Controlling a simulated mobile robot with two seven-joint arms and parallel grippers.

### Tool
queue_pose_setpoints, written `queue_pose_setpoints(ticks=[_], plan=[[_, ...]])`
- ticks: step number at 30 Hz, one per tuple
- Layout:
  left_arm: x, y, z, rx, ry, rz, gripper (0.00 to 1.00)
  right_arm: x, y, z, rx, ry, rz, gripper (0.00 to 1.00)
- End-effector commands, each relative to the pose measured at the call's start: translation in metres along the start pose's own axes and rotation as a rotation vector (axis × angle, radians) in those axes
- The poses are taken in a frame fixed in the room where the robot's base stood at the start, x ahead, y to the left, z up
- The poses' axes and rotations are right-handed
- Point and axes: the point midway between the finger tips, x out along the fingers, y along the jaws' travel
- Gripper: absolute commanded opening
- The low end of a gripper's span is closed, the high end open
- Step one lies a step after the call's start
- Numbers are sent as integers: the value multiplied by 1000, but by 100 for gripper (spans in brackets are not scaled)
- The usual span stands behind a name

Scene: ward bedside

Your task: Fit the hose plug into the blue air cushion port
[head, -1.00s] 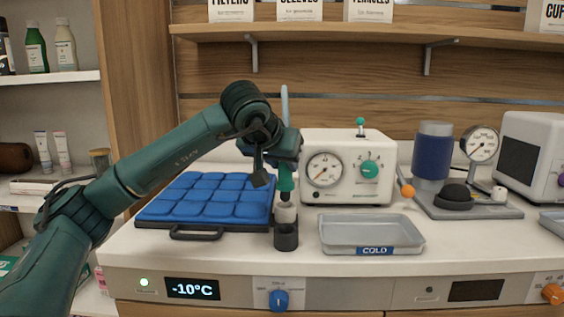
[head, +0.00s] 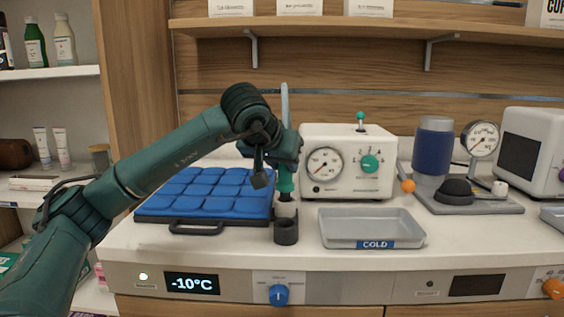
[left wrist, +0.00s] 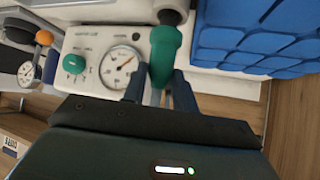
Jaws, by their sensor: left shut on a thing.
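The hose plug (head: 286,183) is green and upright, with a pale blue hose rising above it. My left gripper (head: 286,163) is shut on it; the green plug body also shows between the fingers in the left wrist view (left wrist: 165,50). Directly below the plug stands a dark grey cup-like port (head: 286,232), at the right front corner of the blue air cushion (head: 200,195). A pale section lies between the green body and the port's rim. I cannot tell whether the plug's tip is inside the port. My right gripper is not in view.
A white gauge box (head: 347,165) stands close behind and right of the plug. A grey tray (head: 330,232) labelled COLD lies to the right of the port. A blue cylinder device (head: 434,155) with a gauge stands farther right. The counter's front left is clear.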

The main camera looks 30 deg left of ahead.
Motion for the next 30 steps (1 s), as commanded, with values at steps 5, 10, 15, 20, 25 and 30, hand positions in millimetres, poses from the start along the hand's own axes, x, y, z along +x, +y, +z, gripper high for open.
queue_pose_setpoints(ticks=[5,10,15,20,25,30], plan=[[3,0,3,0,1,0,3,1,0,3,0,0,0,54],[5,0,6,0,1,0,3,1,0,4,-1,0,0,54],[7,0,8,0,1,0,3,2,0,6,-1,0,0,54],[9,0,11,0,0,0,3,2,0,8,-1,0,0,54],[12,0,13,0,0,0,3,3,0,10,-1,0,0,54],[14,0,16,0,1,0,3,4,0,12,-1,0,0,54]])
